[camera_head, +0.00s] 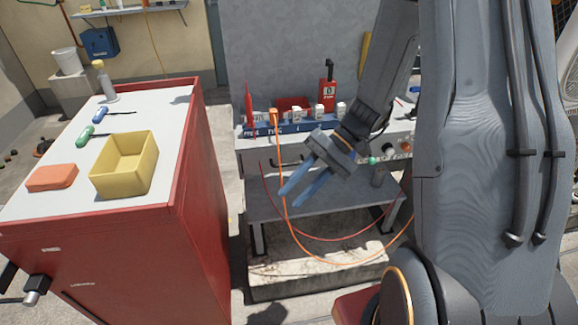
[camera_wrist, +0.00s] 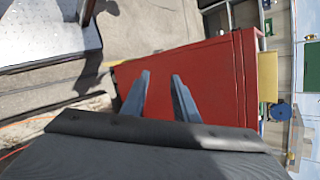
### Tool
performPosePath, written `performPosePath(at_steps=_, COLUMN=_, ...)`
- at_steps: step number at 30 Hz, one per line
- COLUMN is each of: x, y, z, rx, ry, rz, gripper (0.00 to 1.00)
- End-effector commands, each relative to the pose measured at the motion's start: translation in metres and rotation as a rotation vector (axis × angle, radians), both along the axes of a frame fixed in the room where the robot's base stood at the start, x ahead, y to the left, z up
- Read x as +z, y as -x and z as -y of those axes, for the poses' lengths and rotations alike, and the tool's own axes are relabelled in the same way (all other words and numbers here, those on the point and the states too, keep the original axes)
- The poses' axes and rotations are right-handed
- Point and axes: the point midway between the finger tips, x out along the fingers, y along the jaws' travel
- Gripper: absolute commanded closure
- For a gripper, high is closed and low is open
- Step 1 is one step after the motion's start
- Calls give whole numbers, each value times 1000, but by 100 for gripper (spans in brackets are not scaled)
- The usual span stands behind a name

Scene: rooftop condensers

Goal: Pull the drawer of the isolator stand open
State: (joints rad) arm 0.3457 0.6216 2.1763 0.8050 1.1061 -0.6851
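A grey bench-like stand (camera_head: 375,131) is at the back centre of the head view; I take it as the isolator stand. Its pale front (camera_head: 290,157) lies below the top, and my gripper and arm partly cover it. I cannot make out clearly whether a drawer there is open. My gripper (camera_head: 294,192) is in front of the stand, its two blue fingers pointing down and left. In the wrist view my gripper (camera_wrist: 160,90) shows its fingers apart with nothing between them. It appears clear of the stand.
A red cabinet (camera_head: 205,215) stands close on the left, bearing a yellow bin (camera_head: 125,165) and an orange block (camera_head: 52,177). The cabinet (camera_wrist: 190,75) also fills the middle of the wrist view. An orange cable (camera_head: 288,215) hangs in front of the stand near my fingers.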

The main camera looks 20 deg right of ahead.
Motion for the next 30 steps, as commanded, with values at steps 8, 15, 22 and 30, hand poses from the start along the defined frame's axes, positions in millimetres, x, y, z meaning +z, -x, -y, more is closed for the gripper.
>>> performPosePath(at_steps=8, x=-38, y=-85, z=37, rx=-292, ry=-368, rz=164, gripper=73)
performPosePath(at_steps=15, x=-62, y=-133, z=87, rx=-504, ry=-527, rz=367, gripper=73)
performPosePath(at_steps=22, x=-67, y=-145, z=98, rx=-557, ry=-556, rz=427, gripper=73)
performPosePath(at_steps=30, x=-70, y=-161, z=64, rx=-553, ry=-556, rz=425, gripper=73)
